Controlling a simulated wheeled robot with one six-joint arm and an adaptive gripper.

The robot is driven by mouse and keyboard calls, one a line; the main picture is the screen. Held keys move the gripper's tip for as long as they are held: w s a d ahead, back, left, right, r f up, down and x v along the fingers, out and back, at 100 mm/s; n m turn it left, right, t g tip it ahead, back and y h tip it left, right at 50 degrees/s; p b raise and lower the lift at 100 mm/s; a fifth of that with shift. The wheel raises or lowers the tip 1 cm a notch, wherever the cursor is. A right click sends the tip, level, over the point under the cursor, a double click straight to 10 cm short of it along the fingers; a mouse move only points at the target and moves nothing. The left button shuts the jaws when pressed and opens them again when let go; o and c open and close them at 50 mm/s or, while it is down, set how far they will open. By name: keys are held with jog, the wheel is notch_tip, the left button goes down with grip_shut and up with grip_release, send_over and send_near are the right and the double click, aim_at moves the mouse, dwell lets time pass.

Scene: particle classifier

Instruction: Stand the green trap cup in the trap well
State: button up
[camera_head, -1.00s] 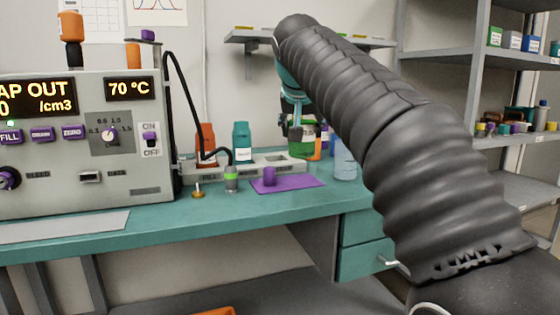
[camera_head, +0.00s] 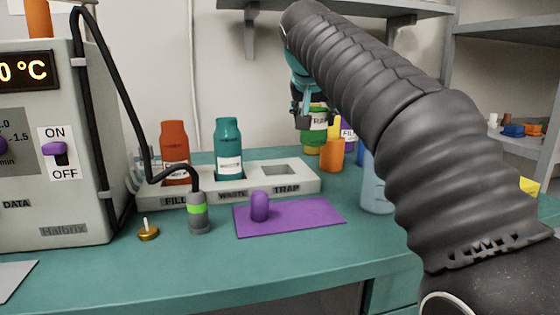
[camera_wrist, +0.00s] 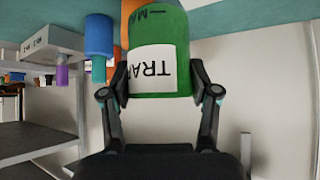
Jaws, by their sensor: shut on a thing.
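The green trap cup (camera_head: 317,121) with a white TRAP label is behind the right end of the rack in the head view. It fills the upper middle of the wrist view (camera_wrist: 160,50), its label upside down there. My gripper (camera_wrist: 160,88) is shut on it, one finger on each side. In the head view my arm partly hides the gripper (camera_head: 312,108). The trap well (camera_head: 282,170) is the empty square opening at the right of the pale rack (camera_head: 234,193), above the word TRAP. Whether the cup touches anything below is unclear.
An orange-red bottle (camera_head: 174,150) and a teal bottle (camera_head: 229,150) stand in the rack's other wells. A purple mat (camera_head: 300,219) with a purple piece (camera_head: 259,206) and a grey-green probe (camera_head: 198,213) are in front. An orange cup (camera_head: 332,155) and a clear bottle (camera_head: 374,185) stand right.

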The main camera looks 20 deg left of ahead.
jog(key=shift+s+a+f+b, duration=0.25)
jog(key=shift+a+f+b, duration=0.25)
jog(key=shift+a+f, duration=0.85)
jog(key=shift+s+a+f+b, duration=0.3)
jog(key=shift+a+f+b, duration=0.15)
jog(key=shift+a+f, duration=0.95)
jog(key=shift+s+a+f+b, duration=0.25)
jog(key=shift+a+f+b, duration=0.25)
jog(key=shift+a+f, duration=0.85)
jog(key=shift+d+f, duration=0.25)
jog(key=shift+f, duration=0.05)
jog(key=shift+f, duration=0.1)
jog(key=o, duration=1.2)
jog(key=shift+c, duration=0.2)
jog(key=shift+r, duration=0.25)
jog(key=p+v, duration=0.2)
jog(key=v, duration=0.9)
jog(key=shift+s+r, duration=0.2)
jog(key=shift+s, duration=0.15)
